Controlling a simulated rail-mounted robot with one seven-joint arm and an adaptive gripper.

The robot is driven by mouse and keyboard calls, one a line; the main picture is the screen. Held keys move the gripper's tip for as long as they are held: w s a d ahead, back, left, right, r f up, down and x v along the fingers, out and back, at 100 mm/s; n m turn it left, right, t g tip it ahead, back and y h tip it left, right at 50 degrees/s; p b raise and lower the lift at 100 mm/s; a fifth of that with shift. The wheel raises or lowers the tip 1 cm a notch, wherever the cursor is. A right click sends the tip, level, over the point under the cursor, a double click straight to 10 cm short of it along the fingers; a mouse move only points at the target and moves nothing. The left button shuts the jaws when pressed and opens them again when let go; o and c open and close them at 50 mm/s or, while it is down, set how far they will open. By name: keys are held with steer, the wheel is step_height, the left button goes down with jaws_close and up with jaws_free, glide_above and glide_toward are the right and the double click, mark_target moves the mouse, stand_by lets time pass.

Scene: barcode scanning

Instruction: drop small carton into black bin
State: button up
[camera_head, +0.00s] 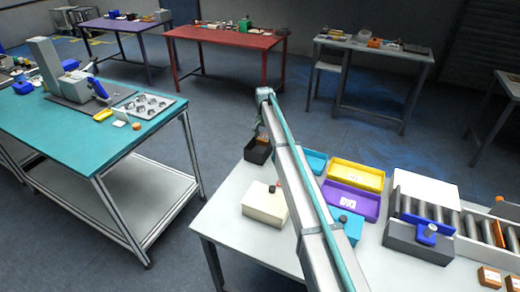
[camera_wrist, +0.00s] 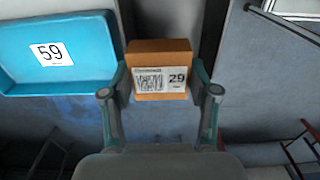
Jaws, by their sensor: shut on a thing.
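The small carton is an orange-brown box with a barcode label marked 29. It sits between the two fingertips of my gripper in the wrist view (camera_wrist: 162,72), and my gripper (camera_wrist: 161,88) is shut on it. In the head view, the black bin (camera_head: 257,156) stands at the far left corner of the pale table. My gripper (camera_head: 262,132) is over that bin, and a brown patch of the carton (camera_head: 265,140) shows at its opening. The exact height of the carton against the rim is hard to tell.
A blue tray marked 59 (camera_wrist: 22,65) lies left of the carton in the wrist view. On the table (camera_head: 232,200) are a cream box (camera_head: 264,207), yellow bin (camera_head: 355,176), purple bin (camera_head: 350,201) and roller conveyor (camera_head: 440,215). Open floor lies beyond the table's left edge.

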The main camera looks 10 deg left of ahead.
steer(key=o, duration=1.3)
steer(key=shift+o, duration=0.2)
step_height(320, 180, up, 12)
steer(key=shift+f, duration=0.1)
step_height(320, 180, down, 12)
steer(key=shift+r+p, duration=0.6)
steer(key=shift+r, duration=1.5)
